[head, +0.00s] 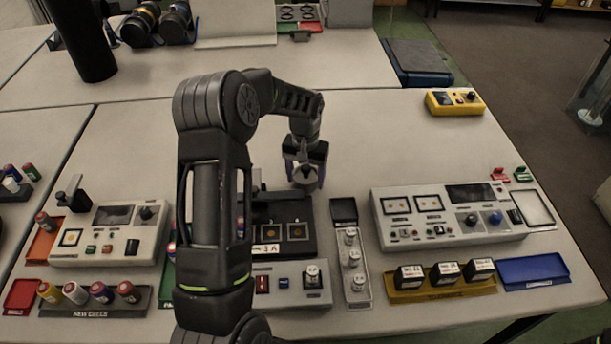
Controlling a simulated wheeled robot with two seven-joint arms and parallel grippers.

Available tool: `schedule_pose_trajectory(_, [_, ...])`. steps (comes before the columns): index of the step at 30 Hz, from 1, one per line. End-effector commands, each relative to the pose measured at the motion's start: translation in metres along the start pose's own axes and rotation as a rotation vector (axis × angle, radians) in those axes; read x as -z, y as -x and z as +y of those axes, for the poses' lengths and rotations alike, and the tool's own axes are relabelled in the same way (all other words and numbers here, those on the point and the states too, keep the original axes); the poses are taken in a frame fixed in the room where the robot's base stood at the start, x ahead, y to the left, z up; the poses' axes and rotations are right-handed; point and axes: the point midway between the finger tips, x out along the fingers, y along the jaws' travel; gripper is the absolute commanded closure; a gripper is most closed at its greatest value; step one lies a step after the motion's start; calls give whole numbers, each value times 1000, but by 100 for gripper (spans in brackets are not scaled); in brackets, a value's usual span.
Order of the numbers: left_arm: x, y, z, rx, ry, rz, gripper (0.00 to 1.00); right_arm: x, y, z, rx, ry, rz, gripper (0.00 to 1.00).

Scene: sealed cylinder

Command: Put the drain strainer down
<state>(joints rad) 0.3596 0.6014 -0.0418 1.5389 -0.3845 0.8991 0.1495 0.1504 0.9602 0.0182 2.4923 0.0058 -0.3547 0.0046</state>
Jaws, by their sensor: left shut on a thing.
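My left gripper (305,180) is above the middle of the table, fingers pointing down. It is shut on a small grey round piece, which I take to be the drain strainer (304,173). The strainer is small and partly hidden by the fingers. I cannot tell whether it touches the table. It is just behind the right part of a black tray (312,247) with square framed wells. My right gripper is not in view.
A narrow tray (361,289) with several white-capped pieces stands right of the black tray. My left arm hides part of the front-left table. The table behind the gripper is clear.

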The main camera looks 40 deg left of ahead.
Motion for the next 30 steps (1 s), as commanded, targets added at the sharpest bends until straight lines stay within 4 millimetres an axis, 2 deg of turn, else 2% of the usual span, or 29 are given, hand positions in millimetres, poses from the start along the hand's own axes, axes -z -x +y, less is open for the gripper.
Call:
schedule_pose_trajectory(3, [0,-4,0,0,0,0,78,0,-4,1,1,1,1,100])
schedule_pose_trajectory(4, [0,-3,0,0,0,0,31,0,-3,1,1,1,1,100])
schedule_pose_trajectory(11, [0,-2,0,0,0,0,12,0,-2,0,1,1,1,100])
schedule_pose_trajectory(19, [0,-2,0,0,0,0,11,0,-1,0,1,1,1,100])
schedule_pose_trajectory(23, [0,5,0,0,0,1,11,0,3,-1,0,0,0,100])
schedule_pose_trajectory(26, [1,18,0,1,0,3,11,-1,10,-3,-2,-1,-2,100])
schedule_pose_trajectory(30, [1,45,0,1,0,2,11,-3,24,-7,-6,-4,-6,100])
